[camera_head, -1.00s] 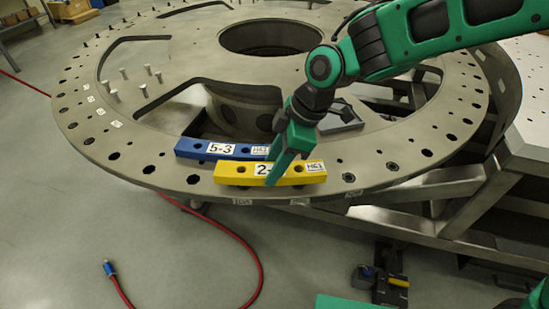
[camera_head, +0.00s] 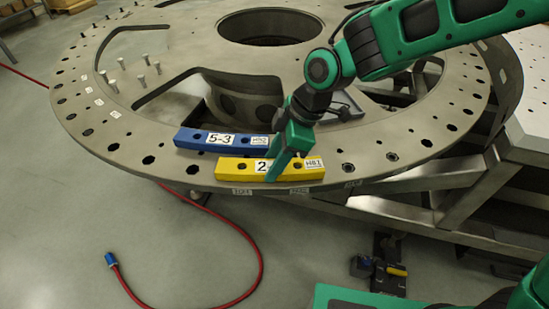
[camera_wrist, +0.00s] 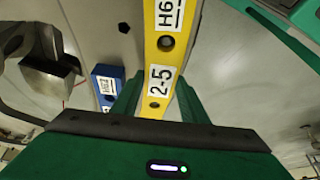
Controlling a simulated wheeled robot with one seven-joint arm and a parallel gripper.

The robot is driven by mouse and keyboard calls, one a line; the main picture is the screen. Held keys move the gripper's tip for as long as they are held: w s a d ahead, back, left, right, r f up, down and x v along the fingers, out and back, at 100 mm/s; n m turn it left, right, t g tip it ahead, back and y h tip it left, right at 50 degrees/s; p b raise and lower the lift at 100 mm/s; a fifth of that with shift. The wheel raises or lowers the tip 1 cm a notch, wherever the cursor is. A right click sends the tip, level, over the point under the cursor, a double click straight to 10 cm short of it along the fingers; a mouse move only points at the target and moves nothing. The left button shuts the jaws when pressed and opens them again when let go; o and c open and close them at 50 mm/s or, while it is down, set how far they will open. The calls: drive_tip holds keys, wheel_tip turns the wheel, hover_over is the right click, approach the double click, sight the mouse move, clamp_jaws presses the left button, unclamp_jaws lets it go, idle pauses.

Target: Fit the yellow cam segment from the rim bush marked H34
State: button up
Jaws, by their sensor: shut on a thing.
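The yellow cam segment (camera_head: 231,170) is a flat bar with holes, a label starting "2-" and an end label that seems to read H61. It lies along the near rim of the turret plate (camera_head: 120,140), in front of the blue segment (camera_head: 195,137) marked 5-3. My gripper (camera_head: 273,173) is shut across its middle. In the wrist view the yellow bar (camera_wrist: 164,62), labelled 2-5, runs away from between my fingers (camera_wrist: 154,104). I cannot tell whether it touches the plate. The rim label H34 is not readable.
Open holes line the rim on both sides, such as one left of the bar (camera_head: 148,160). Several upright pins (camera_head: 141,80) stand on the plate at left. A grey block (camera_head: 345,108) sits behind my gripper. A red hose (camera_head: 255,250) lies on the floor.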

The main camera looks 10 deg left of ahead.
drive_tip(key=o, duration=1.4)
drive_tip(key=shift+r, duration=0.15)
drive_tip(key=v, duration=1)
drive_tip(key=shift+w+d+r, duration=0.15)
drive_tip(key=shift+d+r, duration=0.05)
